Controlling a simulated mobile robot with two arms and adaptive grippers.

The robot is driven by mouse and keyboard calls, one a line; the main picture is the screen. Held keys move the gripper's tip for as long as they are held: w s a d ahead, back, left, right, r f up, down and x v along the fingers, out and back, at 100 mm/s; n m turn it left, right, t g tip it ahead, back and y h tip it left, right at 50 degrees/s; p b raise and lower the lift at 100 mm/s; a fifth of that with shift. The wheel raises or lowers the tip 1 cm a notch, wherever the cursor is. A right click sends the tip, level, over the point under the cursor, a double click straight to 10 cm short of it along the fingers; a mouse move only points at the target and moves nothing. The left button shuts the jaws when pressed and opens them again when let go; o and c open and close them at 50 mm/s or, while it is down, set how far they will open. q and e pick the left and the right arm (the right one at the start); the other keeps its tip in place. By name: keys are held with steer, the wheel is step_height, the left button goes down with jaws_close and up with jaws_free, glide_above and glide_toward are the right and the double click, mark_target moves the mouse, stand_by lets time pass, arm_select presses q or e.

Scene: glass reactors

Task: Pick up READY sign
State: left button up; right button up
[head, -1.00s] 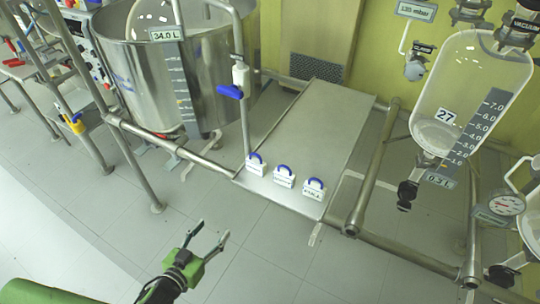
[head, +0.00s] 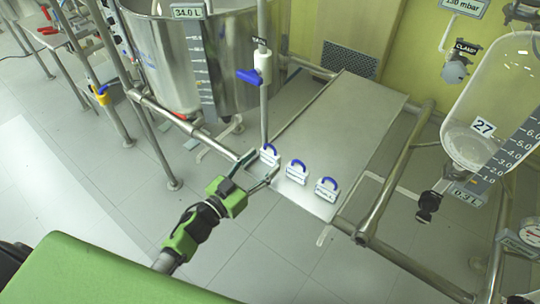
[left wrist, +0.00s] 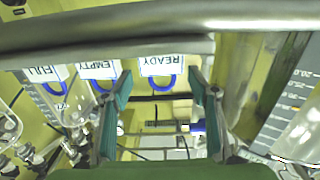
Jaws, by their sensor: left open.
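The READY sign (head: 269,157) is a small white sign with a blue handle, the leftmost of three at the near left edge of the steel platform. In the left wrist view the READY sign (left wrist: 162,67) appears upside down, its lettering readable. My left gripper (head: 259,168) is open and close to this sign, with a finger to either side of it in the picture. In the left wrist view the sign's blue handle shows between the spread fingertips of the gripper (left wrist: 160,77); I see no contact. My right gripper is not in view.
The EMPTY sign (head: 296,172) and the FULL sign (head: 327,189) stand to the right on the steel platform (head: 345,120). A blue-handled valve (head: 252,76) on a vertical pipe rises behind the READY sign. A steel vessel (head: 150,60) stands left. The platform behind the signs is clear.

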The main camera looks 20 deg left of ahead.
mark_target(267, 156)
arm_select(q)
steer(key=x, duration=0.4)
steer(key=shift+w+f, duration=0.15)
steer(key=shift+w, duration=0.3)
steer(key=shift+s, duration=0.1)
steer(key=c, duration=0.9)
